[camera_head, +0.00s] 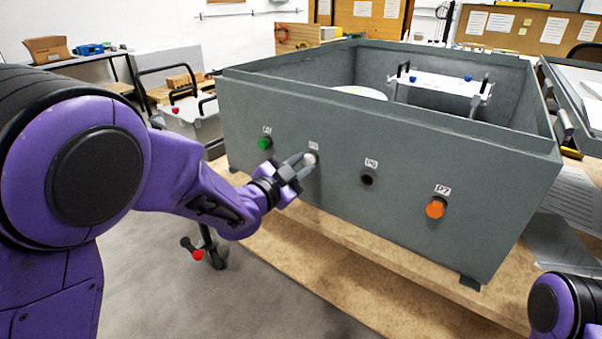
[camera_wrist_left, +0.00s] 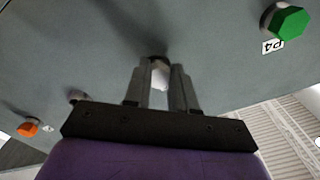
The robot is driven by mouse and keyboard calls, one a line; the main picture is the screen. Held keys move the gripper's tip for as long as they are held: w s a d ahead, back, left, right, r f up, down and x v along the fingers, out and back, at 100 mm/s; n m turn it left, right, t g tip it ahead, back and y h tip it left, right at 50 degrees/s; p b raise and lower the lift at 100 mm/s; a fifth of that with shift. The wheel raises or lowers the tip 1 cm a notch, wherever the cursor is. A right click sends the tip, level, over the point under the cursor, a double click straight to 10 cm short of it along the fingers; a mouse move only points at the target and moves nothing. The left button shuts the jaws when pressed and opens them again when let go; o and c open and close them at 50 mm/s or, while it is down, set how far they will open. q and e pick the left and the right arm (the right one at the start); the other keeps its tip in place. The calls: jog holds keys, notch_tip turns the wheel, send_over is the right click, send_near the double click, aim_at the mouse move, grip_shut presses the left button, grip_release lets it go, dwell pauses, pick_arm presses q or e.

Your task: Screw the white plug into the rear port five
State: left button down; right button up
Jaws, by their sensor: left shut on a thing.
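The grey analyser box (camera_head: 400,215) stands on a wooden table with a row of labelled ports on its facing wall. My left gripper (camera_head: 302,164) is at the second port from the left and is shut on the white plug (camera_head: 310,158). In the left wrist view the plug (camera_wrist_left: 160,76) sits between the two fingers (camera_wrist_left: 160,88), with its far end at a dark port in the wall. I cannot tell how deep it sits. The label above that port is too small to read. My right gripper is not in view; only part of my right arm shows at the lower right corner.
A green plug (camera_head: 264,143) sits left of the gripper, also in the wrist view (camera_wrist_left: 288,22). An empty dark port (camera_head: 368,177) and an orange plug (camera_head: 435,208) are to the right. A white rack (camera_head: 440,82) stands inside the open-topped box.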

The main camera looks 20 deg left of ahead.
pick_arm(q)
jog(key=shift+a+r+m+b, duration=0.15)
jog(key=shift+m+b, duration=0.1)
jog(key=shift+m, duration=0.25)
jog(key=shift+r+m+b, duration=0.15)
jog(key=shift+m+b, duration=0.1)
jog(key=shift+m, duration=0.25)
jog(key=c, duration=0.9)
grip_release()
jog(key=shift+f, duration=0.2)
jog(key=v, duration=0.7)
